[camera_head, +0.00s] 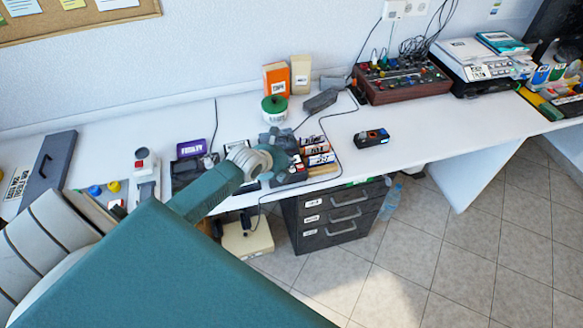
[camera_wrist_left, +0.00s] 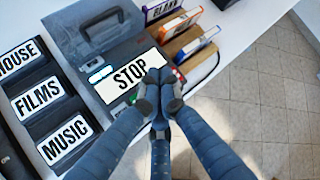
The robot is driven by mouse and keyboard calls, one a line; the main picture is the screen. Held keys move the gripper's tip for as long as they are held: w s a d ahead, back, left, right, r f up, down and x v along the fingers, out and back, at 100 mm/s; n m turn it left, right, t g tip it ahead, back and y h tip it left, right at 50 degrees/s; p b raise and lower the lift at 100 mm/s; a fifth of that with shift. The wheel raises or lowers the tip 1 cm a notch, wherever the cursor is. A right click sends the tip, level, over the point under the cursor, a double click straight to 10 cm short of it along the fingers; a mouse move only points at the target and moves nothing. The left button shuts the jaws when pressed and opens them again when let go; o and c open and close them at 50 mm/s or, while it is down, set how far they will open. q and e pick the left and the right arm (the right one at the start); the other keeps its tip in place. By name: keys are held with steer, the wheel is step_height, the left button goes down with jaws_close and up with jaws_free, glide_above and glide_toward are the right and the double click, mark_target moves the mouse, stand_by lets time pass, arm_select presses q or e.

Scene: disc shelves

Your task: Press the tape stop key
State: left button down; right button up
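The dark grey tape machine (camera_wrist_left: 92,30) shows in the left wrist view, with a large white key or plate marked STOP (camera_wrist_left: 128,78) at its front. My left gripper (camera_wrist_left: 159,80) is shut and empty, its fingertips together. The fingertips overlap the right end of the STOP plate in the picture. I cannot tell whether they touch it or hover just above. In the head view my left gripper (camera_head: 286,150) is over the machine near the desk's front edge, and my arm hides part of it. My right gripper is not in view.
Black compartments labelled HOUSE, FILMS and MUSIC (camera_wrist_left: 64,138) lie left of the machine. Several labelled cases (camera_wrist_left: 190,38) stand on its right. In the head view a green-topped tub (camera_head: 274,106) stands behind, and a small black device (camera_head: 371,138) lies right.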

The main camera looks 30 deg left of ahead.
mark_target(289, 169)
arm_select(q)
steer(key=shift+r+p, duration=2.2)
steer(key=shift+r, duration=0.35)
steer(key=shift+f, duration=0.1)
